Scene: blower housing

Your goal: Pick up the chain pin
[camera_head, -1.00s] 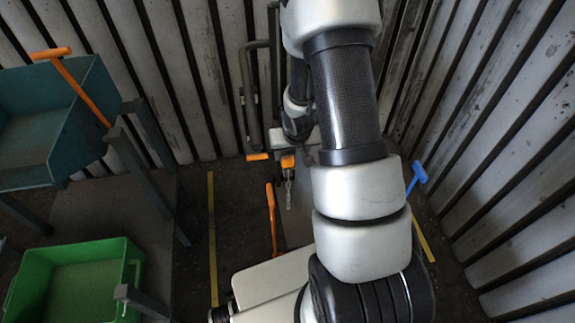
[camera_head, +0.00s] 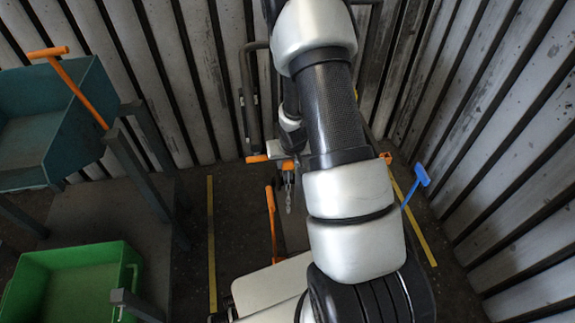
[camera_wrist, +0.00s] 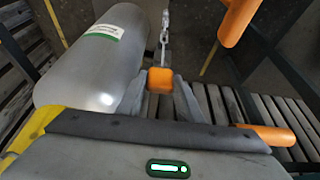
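The chain pin (camera_wrist: 160,80) shows in the wrist view as an orange block with a metal chain (camera_wrist: 165,30) running up from it. In the head view its orange head (camera_head: 287,164) is partly covered, and the chain (camera_head: 288,195) hangs below. My gripper (camera_wrist: 160,86) has its two grey fingers on either side of the orange block. The fingers look open, with narrow gaps beside the block; contact is not clear. In the head view my arm hides much of the gripper.
A grey cylinder (camera_wrist: 95,60) with a green label lies close left of my gripper. An orange bar (camera_wrist: 238,20) is at upper right. In the head view, a blue T-handle (camera_head: 415,182) stands right; teal (camera_head: 65,135) and green bins (camera_head: 125,265) stand left. Slatted walls enclose the space.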

